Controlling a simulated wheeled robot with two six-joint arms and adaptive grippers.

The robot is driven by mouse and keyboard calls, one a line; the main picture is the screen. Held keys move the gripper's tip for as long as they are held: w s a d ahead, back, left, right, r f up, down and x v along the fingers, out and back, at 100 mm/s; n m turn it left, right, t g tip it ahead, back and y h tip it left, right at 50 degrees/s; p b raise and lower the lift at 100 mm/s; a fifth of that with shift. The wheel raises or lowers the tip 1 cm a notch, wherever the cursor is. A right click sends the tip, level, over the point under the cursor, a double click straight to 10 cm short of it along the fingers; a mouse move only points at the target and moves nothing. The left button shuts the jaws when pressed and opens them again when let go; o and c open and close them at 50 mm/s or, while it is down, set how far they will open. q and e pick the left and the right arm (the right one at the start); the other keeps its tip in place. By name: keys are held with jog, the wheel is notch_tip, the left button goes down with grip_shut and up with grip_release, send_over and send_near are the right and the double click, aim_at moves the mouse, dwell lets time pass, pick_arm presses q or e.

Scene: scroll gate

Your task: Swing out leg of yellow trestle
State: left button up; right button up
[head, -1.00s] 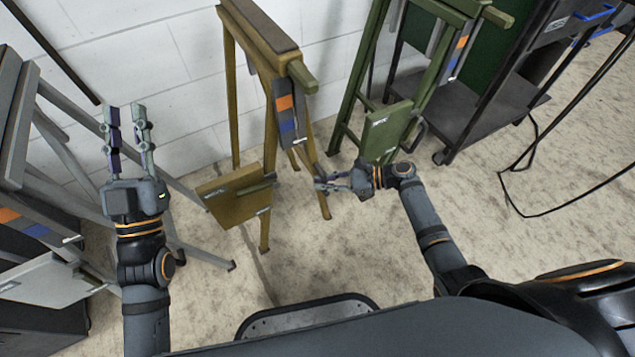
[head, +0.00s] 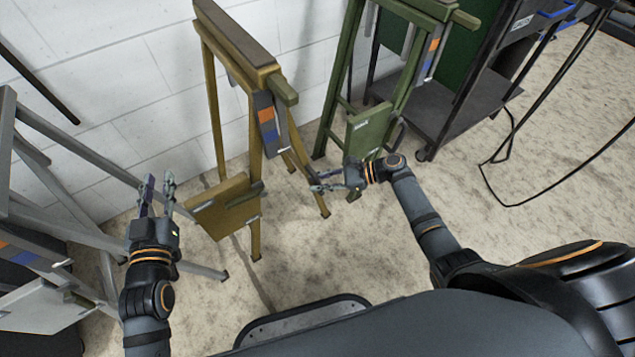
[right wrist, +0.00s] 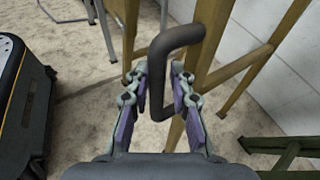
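The yellow trestle (head: 237,45) stands against the wall, left of the middle in the head view. It has a dark top beam, an orange-and-blue marked plate and a low yellow panel (head: 222,208). My right gripper (head: 318,187) is beside its right-hand leg (head: 302,172). In the right wrist view, a dark looped handle (right wrist: 158,72) on a yellow leg (right wrist: 207,40) reaches between the fingers of my right gripper (right wrist: 160,100). The fingers are open, with gaps to the handle. My left gripper (head: 158,190) is open and empty, left of the yellow panel.
A green trestle (head: 340,80) stands to the right, close behind my right gripper. A grey trestle (head: 30,150) stands at the far left, near my left arm. A dark cart (head: 440,115) and black cable (head: 500,190) are at the right. Bare floor (head: 330,255) lies in front.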

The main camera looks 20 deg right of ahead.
jog(key=o, duration=0.3)
jog(key=shift+d, duration=0.2)
jog(key=shift+o, duration=0.2)
jog(key=shift+a, duration=0.1)
jog(key=v, duration=1.2)
